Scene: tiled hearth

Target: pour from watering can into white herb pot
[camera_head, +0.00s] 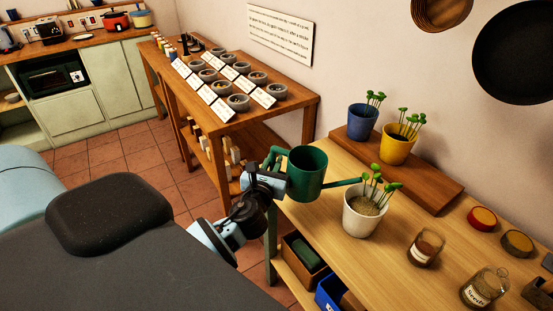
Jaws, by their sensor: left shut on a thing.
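The green watering can (305,176) is held up at the left end of the wooden table. It looks about upright, and its thin spout points right. The spout's end is close to the green sprouts in the white herb pot (361,224), partly mixed with them in view. The white pot stands on the table and holds pale brown soil. My left gripper (270,181) is shut on the watering can at its left side, where the handle is. The grip itself is partly hidden. No water shows. My right gripper is out of view.
A blue pot (360,124) and a yellow pot (395,150) with sprouts stand on a raised board (435,186) behind. Glass jars (425,248) stand to the right of the white pot. A second table (300,103) with small bowls and cards stands behind left.

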